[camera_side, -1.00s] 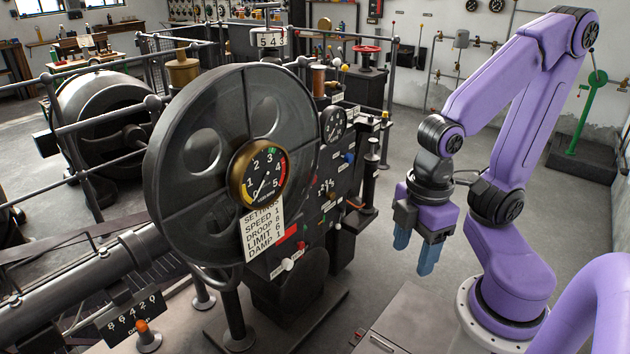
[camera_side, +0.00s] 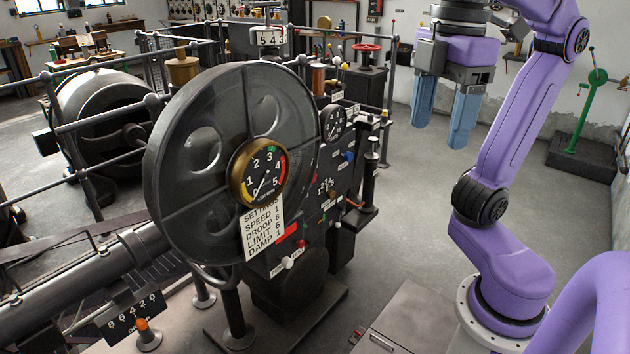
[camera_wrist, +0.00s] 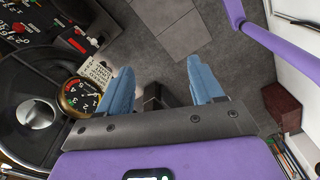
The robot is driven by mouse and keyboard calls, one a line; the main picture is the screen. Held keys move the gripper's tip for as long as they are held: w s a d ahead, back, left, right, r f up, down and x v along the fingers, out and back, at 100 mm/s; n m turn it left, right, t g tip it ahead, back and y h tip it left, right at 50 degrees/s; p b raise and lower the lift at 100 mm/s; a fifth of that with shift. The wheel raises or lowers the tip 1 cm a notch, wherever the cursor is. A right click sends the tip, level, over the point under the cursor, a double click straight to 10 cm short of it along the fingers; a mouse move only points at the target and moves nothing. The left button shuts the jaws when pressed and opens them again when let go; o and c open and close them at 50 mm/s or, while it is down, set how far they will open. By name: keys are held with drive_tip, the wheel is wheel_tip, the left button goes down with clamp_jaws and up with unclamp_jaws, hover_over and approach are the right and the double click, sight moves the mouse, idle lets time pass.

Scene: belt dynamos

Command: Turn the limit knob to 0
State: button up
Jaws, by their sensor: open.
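My gripper (camera_side: 441,132), with two blue fingers, is raised to the right of the dark machine, open and empty. In the wrist view my gripper (camera_wrist: 160,66) has its fingers wide apart over the floor. The dark control panel (camera_side: 338,172) is on the machine's side, right of the big wheel, seen at a steep angle. It carries a blue knob (camera_side: 348,157) and other small controls; I cannot tell which is the limit knob. In the wrist view part of the panel shows at the upper left, with a red control (camera_wrist: 17,28). My gripper is apart from everything.
A settings card (camera_side: 262,228) reads SPEED 1, DROOP 8, LIMIT 6, DAMP 1. Above it is a brass-rimmed gauge (camera_side: 258,172) in front of the large dark wheel (camera_side: 190,205). Railings and posts stand around the machine. The floor between machine and arm is clear.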

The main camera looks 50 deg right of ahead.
drive_tip(key=w+d+r+m+t, duration=0.15)
drive_tip(key=w+m+t, duration=0.3)
drive_tip(key=w, duration=0.75)
drive_tip(key=w+d+r+m+t, duration=0.15)
drive_tip(key=w+m+t, duration=0.3)
drive_tip(key=w, duration=0.65)
drive_tip(key=w+d+r+m+t+h, duration=0.15)
drive_tip(key=w+d+t, duration=0.35)
drive_tip(key=d, duration=0.7)
drive_tip(key=w+d+r+m+t+h, duration=0.1)
drive_tip(key=w+d+m+t+h, duration=0.15)
drive_tip(key=w+d, duration=0.65)
drive_tip(key=s+d+f+t+y, duration=0.1)
drive_tip(key=s+d+f+y, duration=0.15)
drive_tip(key=s+d, duration=0.55)
wheel_tip(320, 180, down, 46)
drive_tip(key=y, duration=0.1)
drive_tip(key=w, duration=1.8)
drive_tip(key=shift+d+f, duration=0.15)
drive_tip(key=shift+f, duration=0.05)
drive_tip(key=shift+w, duration=0.1)
